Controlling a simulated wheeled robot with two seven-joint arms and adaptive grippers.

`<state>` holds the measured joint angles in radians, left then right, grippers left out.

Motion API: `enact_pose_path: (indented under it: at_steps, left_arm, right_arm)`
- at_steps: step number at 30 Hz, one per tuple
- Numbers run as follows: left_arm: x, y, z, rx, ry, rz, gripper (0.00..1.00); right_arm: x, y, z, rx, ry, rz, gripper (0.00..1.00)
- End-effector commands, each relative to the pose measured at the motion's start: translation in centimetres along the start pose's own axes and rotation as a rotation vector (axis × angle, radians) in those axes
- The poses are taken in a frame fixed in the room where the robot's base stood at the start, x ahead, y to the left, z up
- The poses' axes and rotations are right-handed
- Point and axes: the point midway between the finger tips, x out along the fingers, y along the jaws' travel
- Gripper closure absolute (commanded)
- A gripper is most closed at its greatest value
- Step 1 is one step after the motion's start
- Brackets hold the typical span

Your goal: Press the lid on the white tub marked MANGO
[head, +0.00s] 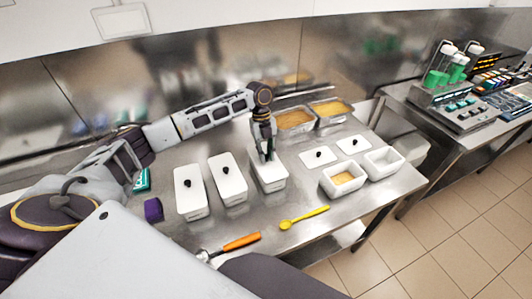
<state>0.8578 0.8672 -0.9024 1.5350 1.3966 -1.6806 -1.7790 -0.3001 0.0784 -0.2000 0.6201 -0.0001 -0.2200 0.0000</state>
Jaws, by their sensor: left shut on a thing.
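A white tub (271,184) stands third from the left in a row of white tubs on the steel table. A white lid (272,173) is at its top; whether it sits level and fully down is too small to tell. My left gripper (267,156) reaches in from the left, points down and is shut on the lid's knob, which its fingers hide. No MANGO marking is legible on any tub. My right gripper is not in view.
Two lidded white tubs (189,195) (228,180) stand to the left. Two loose lids (318,157) (354,144), an open tub with yellowish filling (328,181) and an empty one (383,163) are to the right. Filled steel pans (312,118) stand behind. A yellow spoon (305,217) and orange-handled tool (241,242) lie in front.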

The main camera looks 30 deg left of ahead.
Motion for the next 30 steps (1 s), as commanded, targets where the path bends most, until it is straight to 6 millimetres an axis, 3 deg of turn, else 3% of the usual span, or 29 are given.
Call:
enact_pose_path:
  at_steps: [30]
  left_arm:
    - [-0.08, 0.01, 0.01, 0.028, 0.000, 0.009, 1.00]
  right_arm:
    - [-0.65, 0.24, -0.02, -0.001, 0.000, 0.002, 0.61]
